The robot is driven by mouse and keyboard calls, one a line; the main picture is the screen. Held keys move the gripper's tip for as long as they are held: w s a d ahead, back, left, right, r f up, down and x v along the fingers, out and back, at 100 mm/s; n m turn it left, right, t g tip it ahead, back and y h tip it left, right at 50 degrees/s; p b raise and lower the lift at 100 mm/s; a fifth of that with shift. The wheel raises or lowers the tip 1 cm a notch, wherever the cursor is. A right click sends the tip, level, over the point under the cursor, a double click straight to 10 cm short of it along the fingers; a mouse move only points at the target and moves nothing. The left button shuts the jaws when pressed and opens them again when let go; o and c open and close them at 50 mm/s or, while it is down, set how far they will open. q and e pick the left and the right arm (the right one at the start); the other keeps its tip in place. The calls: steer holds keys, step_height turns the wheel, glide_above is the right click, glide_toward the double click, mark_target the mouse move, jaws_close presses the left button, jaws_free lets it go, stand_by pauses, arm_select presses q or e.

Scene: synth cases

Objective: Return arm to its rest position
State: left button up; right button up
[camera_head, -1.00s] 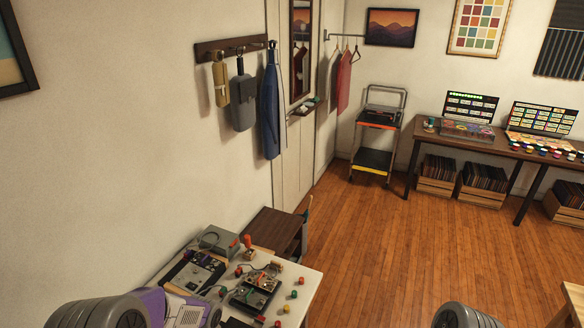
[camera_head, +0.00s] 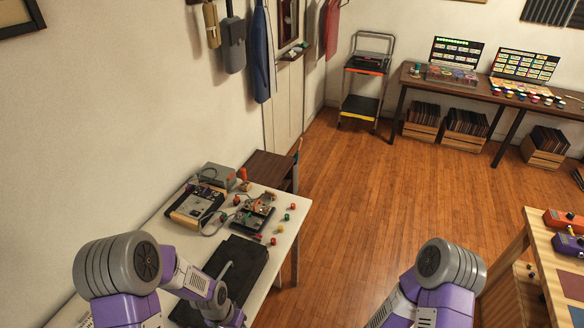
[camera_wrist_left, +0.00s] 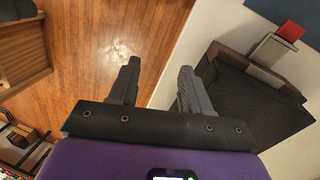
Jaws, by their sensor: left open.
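My left arm (camera_head: 125,265), purple with grey joints, is bent over the near left side of the white table. Its gripper cannot be made out in the head view. In the left wrist view my left gripper (camera_wrist_left: 158,82) has its two dark fingers spread apart with nothing between them. My right arm (camera_head: 445,280) shows at the bottom right of centre in the head view. Its gripper is outside the picture.
The white table (camera_head: 283,240) holds electronic devices, small colored knobs and a dark flat case (camera_head: 222,262). A wooden workbench (camera_head: 535,240) stands at the right. The wooden floor (camera_head: 350,190) between them is clear. A trolley (camera_head: 360,85) stands at the back.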

arm_select(q)
steer(key=s+d+f+n+t+h+b, duration=0.1)
steer(key=s+d+f+n+h+b, duration=0.1)
steer(key=s+d+f+n, duration=0.3)
step_height(320, 180, down, 5)
steer(key=s+d, duration=0.1)
steer(key=s, duration=0.1)
steer(key=shift+s+d, duration=0.25)
steer(key=shift+s, duration=0.15)
steer(key=shift+r, duration=0.15)
steer(key=shift+c, duration=0.5)
